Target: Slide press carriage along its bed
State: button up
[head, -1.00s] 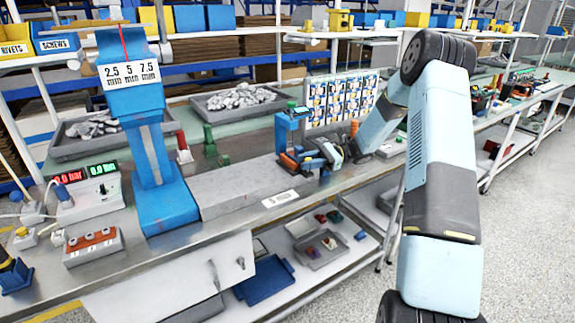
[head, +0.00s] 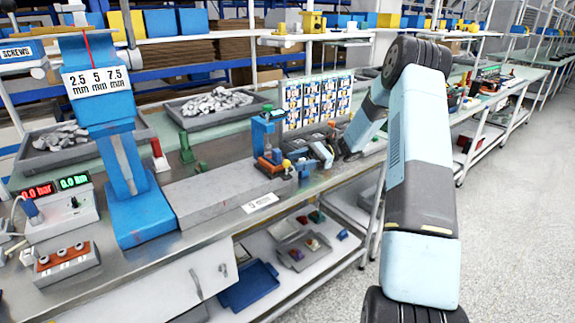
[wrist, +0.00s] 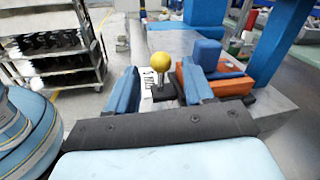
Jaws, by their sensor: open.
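The press carriage, an orange block (wrist: 210,78) with a blue block on top, sits on the grey bed (head: 205,195). In the head view the orange part (head: 268,166) is at the bed's right end, by a blue upright frame (head: 262,133). A yellow ball knob (wrist: 162,62) on a metal stem rises from a dark base beside the orange block. My gripper (wrist: 158,84) is open, its blue fingers either side of the knob's stem in the wrist view; contact cannot be told. In the head view my gripper (head: 306,160) is small, right of the carriage.
A tall blue press column (head: 128,170) with a "2.5 5 7.5 mm" scale stands at the bed's left end. Grey trays (head: 215,105) of metal parts and a rack of cards (head: 315,100) lie behind.

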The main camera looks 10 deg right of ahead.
jog(key=v, duration=1)
jog(key=shift+s+f, duration=0.1)
jog(key=s+a+r+n+h, duration=0.6)
jog(key=s+a+r+h, duration=0.45)
jog(key=s+r, duration=0.35)
jog(key=s+r+n+t+h, duration=0.3)
jog(key=s+t, duration=0.1)
jog(key=s, duration=0.8)
jog(key=s+r+n+t+h, duration=0.4)
jog(key=s+t, duration=0.1)
jog(key=s, duration=0.7)
jog(key=shift+s+a, duration=0.2)
